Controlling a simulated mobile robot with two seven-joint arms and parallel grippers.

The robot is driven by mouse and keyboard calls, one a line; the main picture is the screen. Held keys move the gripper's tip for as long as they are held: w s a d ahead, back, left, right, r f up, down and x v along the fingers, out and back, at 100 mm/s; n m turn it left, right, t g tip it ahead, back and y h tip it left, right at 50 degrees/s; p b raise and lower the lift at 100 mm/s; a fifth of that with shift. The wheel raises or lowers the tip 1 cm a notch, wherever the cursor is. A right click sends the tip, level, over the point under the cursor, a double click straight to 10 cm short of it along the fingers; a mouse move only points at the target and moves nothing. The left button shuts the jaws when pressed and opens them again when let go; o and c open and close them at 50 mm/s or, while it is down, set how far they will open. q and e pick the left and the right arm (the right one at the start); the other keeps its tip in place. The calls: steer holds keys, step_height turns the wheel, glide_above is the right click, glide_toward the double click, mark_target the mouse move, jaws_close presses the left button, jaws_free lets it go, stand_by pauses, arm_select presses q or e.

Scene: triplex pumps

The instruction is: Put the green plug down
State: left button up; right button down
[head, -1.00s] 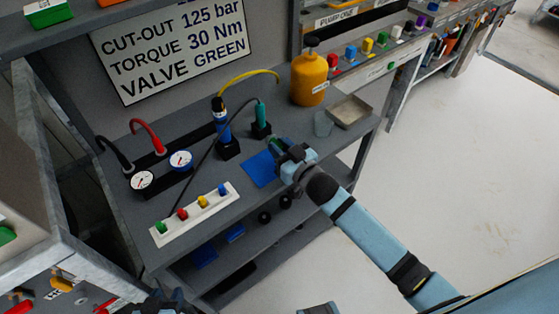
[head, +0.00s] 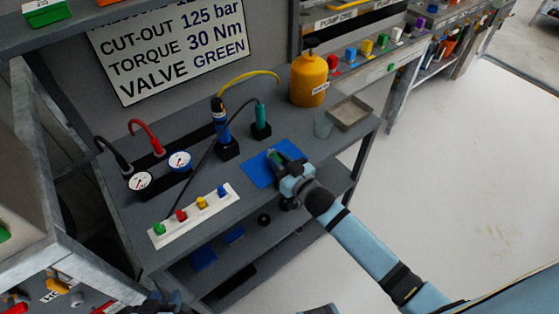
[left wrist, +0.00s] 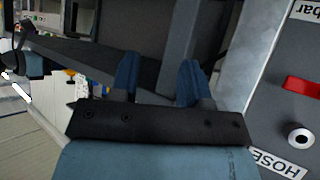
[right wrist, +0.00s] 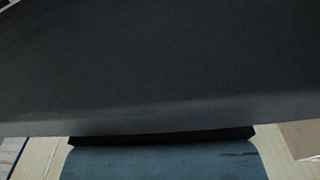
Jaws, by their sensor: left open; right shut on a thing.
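My right gripper (head: 281,160) is over the blue mat (head: 257,177) on the grey bench in the head view. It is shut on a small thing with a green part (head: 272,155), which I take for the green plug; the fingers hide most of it. I cannot tell whether it touches the mat. The right wrist view is mostly filled by a dark surface, and no plug shows there. My left gripper (head: 167,299) is at the bottom edge of the head view, away from the bench top. Its two blue fingers (left wrist: 158,82) are apart and empty.
A white strip (head: 192,216) with coloured plugs, one of them green (head: 159,229), lies left of the mat. Two gauges (head: 180,161), a blue tool (head: 221,125) and a teal-handled tool (head: 261,116) stand behind. A yellow bottle (head: 308,82) and shallow tray (head: 350,114) are to the right.

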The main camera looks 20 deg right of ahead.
steer(key=shift+s+f, duration=0.15)
steer(key=shift+f, duration=0.3)
steer(key=c, duration=1)
jaws_free()
steer(key=shift+f, duration=0.15)
steer(key=shift+s, duration=0.1)
steer(key=r+v, duration=0.1)
steer(key=v, duration=1)
steer(key=s+a+f+m+g+h, duration=0.1)
steer(key=s+f+g, duration=0.5)
steer(key=s, duration=0.7)
step_height(320, 180, down, 2)
steer(key=shift+a+f+m+g+h+p, duration=0.1)
steer(key=shift+a+m+g+h+p, duration=0.2)
steer(key=shift+h, duration=0.6)
steer(key=shift+s, duration=0.2)
